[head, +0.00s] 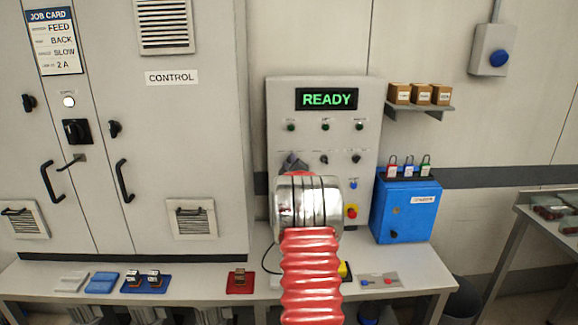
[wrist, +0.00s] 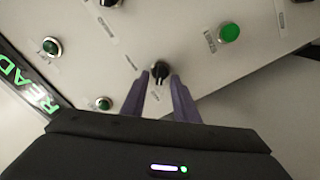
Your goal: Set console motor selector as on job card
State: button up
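The console (head: 273,125) is a grey panel with a lit green READY display (head: 326,99), lamps, knobs and a red button on yellow. The job card (head: 51,42) on the cabinet at left reads FEED, BACK, SLOW, 2 A. My gripper (head: 293,162) is at the console's left knob, largely hidden behind my wrist. In the wrist view my gripper (wrist: 163,92) is open, its two purple fingers on either side of a small black knob (wrist: 160,70). I cannot tell whether they touch it. The knob's small labels are unreadable.
A blue box (head: 405,210) with padlocks stands right of the console. A shelf (head: 420,108) with small cartons juts out above it. The cabinet (head: 190,120) stands at left.

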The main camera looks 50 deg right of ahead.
jog(key=shift+s+a, duration=0.1)
jog(key=shift+a, duration=0.05)
jog(key=v, duration=1.3)
jog(key=shift+s, duration=0.2)
jog(key=shift+a, duration=0.15)
dwell(0.5)
